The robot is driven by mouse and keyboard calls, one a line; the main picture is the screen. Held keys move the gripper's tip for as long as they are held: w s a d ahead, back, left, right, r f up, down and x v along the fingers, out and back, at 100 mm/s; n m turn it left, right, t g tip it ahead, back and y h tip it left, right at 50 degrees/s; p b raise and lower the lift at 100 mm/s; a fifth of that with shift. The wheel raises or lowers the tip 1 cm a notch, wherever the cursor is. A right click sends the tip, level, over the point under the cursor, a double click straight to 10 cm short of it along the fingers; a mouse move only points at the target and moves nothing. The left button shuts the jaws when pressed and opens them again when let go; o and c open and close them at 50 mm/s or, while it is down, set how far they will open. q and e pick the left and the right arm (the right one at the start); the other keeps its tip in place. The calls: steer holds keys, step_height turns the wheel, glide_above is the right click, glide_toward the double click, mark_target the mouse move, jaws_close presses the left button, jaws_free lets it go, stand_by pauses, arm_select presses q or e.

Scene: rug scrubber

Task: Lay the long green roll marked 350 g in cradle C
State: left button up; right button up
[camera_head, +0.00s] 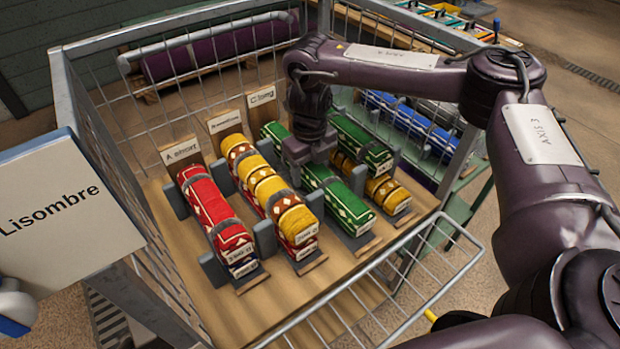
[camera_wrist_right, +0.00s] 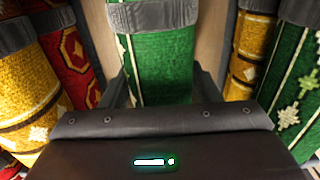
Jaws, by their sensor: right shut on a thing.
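A long green roll (camera_head: 325,185) with pale diamonds lies lengthwise along cradle C (camera_head: 352,240), between its grey side posts. I cannot tell whether it rests fully on the cradle. The tag on its near end is too small to read. My right gripper (camera_head: 308,150) is over the middle of this roll, shut on it, and hides part of it. The roll also shows in the right wrist view (camera_wrist_right: 150,65), between the fingers (camera_wrist_right: 168,92). The sign for C (camera_head: 261,96) stands behind the far end.
Red rolls (camera_head: 212,208) lie in cradle A, and yellow and red rolls (camera_head: 265,188) in cradle B. Right of C, another green roll (camera_head: 360,145) lies above a yellow one (camera_head: 385,190). A wire cage (camera_head: 105,150) surrounds the wooden deck. A sign (camera_head: 50,205) stands at left.

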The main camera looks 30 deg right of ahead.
step_height(320, 180, down, 2)
steer(key=shift+f, duration=0.15)
steer(key=o, duration=1.2)
steer(key=shift+f, duration=0.1)
step_height(320, 180, up, 3)
steer(key=shift+f, duration=0.1)
step_height(320, 180, up, 8)
steer(key=p, duration=0.3)
steer(key=shift+r, duration=0.25)
arm_select(q)
steer(key=s+a+f, duration=0.1)
steer(key=s, duration=0.5)
steer(key=shift+s+f, duration=0.35)
steer(key=shift+s, duration=0.05)
arm_select(e)
steer(key=shift+r, duration=0.45)
